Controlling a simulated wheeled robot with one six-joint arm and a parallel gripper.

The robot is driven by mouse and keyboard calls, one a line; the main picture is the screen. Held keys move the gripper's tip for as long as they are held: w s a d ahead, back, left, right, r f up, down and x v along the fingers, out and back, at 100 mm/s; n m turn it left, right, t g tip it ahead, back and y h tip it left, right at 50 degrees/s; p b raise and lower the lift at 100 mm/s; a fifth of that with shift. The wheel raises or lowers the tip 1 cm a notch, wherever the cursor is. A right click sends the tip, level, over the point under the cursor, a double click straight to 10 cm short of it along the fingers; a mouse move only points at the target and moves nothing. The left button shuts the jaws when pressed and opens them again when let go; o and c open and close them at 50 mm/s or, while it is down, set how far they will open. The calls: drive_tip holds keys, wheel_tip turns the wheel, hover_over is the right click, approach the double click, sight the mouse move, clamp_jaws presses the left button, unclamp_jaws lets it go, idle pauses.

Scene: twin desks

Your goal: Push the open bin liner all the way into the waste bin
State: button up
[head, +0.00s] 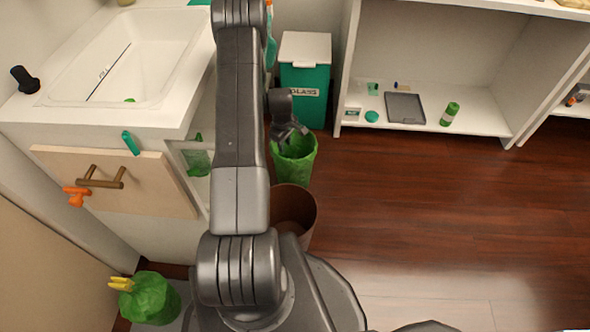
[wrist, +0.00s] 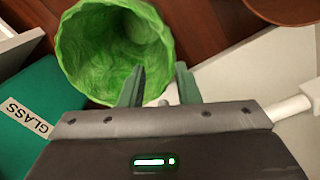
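The open green bin liner (head: 294,170) stands mouth up near the glass bin in the head view. In the wrist view its wide round mouth and crinkled inside (wrist: 110,50) show at upper left. The brown waste bin (head: 306,215) stands just in front of the liner, apart from it and partly hidden by my arm. Part of a brown round shape, likely that bin, shows in the wrist view's top right corner (wrist: 285,10). My gripper (wrist: 160,78) has its fingers apart at the liner's near rim. I cannot tell whether the rim lies between them.
A teal glass bin (head: 305,85) with a white lid stands behind the liner. A sink counter (head: 100,125) with a drawer is on the left. A tied green bag (head: 150,300) lies at lower left. White shelves (head: 465,95) stand at the back right. The wooden floor at right is clear.

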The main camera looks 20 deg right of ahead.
drive_tip(key=b, duration=0.1)
hover_over(288, 166)
drive_tip(key=f, duration=0.6)
drive_tip(key=shift+w+a+f, duration=0.1)
drive_tip(key=shift+w+a, duration=0.1)
drive_tip(key=shift+a, duration=0.1)
drive_tip(key=f, duration=0.1)
drive_tip(key=f+b, duration=0.1)
drive_tip(key=f, duration=0.1)
drive_tip(key=f+b, duration=0.1)
drive_tip(key=f, duration=0.1)
drive_tip(key=shift+s+d+f, duration=0.1)
drive_tip(key=shift+s+d, duration=0.05)
drive_tip(key=shift+d, duration=0.15)
clamp_jaws()
